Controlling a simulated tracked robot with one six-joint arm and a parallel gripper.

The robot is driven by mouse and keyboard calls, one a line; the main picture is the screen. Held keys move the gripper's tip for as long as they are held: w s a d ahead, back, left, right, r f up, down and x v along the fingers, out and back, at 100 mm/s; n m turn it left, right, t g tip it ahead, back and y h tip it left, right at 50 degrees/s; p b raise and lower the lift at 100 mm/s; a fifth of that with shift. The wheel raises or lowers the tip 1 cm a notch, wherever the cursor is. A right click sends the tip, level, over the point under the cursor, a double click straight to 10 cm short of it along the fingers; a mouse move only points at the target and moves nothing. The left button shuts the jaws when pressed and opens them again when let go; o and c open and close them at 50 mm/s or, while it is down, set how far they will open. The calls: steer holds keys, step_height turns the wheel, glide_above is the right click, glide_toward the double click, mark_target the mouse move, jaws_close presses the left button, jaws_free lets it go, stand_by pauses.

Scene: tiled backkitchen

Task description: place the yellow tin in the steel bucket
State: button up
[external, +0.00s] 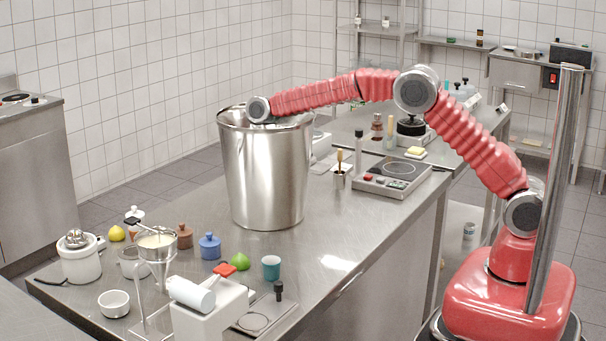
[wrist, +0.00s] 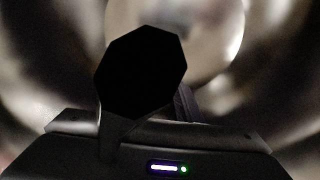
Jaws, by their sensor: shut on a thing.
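The steel bucket (external: 262,175) stands upright on the metal counter, tall and open at the top. My arm reaches over its rim, and the end of my arm points down into it, so the gripper is hidden in the external view. In the wrist view, the bucket's blurred inner wall (wrist: 50,60) surrounds my gripper (wrist: 146,117). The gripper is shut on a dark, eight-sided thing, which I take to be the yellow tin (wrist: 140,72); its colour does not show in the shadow. The gap between it and the bucket floor cannot be judged.
In front are a blue jar (external: 210,246), a teal cup (external: 271,267), a funnel on a stand (external: 157,245) and a white device (external: 208,310).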

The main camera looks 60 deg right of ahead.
steer(key=shift+f, duration=0.1)
steer(key=o, duration=1.2)
steer(key=shift+c, duration=0.2)
steer(key=s+a+v, duration=0.1)
steer(key=a+v, duration=0.1)
steer(key=v, duration=0.9)
steer(key=shift+v, duration=0.75)
steer(key=shift+w, duration=0.15)
